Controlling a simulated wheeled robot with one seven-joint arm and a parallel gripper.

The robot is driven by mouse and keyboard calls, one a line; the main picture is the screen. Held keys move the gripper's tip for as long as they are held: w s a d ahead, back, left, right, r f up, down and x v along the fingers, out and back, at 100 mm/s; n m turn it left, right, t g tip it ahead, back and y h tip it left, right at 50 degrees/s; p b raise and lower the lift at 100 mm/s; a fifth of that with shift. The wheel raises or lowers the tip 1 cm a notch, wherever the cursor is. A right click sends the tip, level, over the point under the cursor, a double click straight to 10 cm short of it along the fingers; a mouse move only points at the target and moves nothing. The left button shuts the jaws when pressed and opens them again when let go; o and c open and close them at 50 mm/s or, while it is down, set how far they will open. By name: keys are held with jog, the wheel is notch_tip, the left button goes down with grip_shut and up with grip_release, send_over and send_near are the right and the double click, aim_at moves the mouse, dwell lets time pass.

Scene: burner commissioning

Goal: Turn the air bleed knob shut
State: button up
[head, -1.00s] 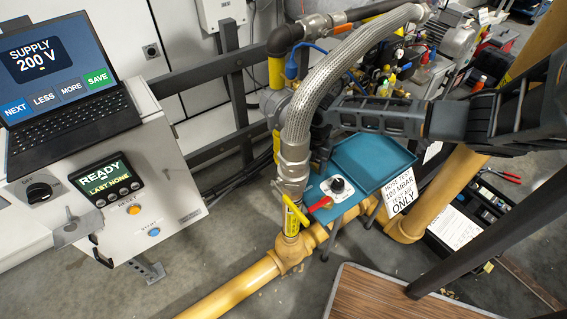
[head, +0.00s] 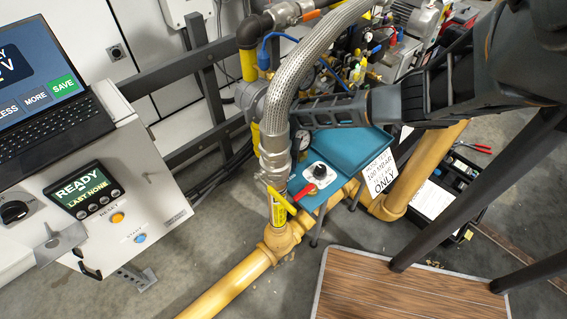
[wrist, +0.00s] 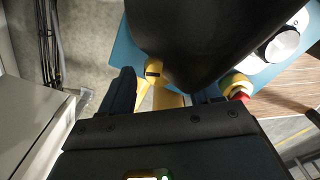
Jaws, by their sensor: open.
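A black knob on a white round plate (head: 319,171) sits on a teal panel (head: 345,160) right of the braided hose. It looks like the air bleed knob, but I see no label naming it. The wrist view shows a white-plated knob (wrist: 281,44) at the upper right, outside my fingers. My gripper (head: 318,112) is open; in the head view it reaches left above the teal panel, with its tips at or behind the hose. In the wrist view my gripper (wrist: 165,82) has a large black rounded form above its fingers, hiding much; I cannot tell what it is.
The braided hose (head: 290,80) rises close to my gripper. A yellow pipe (head: 230,283) runs below. A control cabinet (head: 150,175) with a laptop (head: 50,120) is at left.

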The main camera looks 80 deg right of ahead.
jog(key=c, duration=1)
jog(key=m, duration=0.4)
jog(key=shift+m, duration=0.4)
jog(key=shift+c, duration=0.2)
jog(key=o, duration=1)
jog(key=shift+o, duration=0.2)
jog(key=shift+r, duration=0.1)
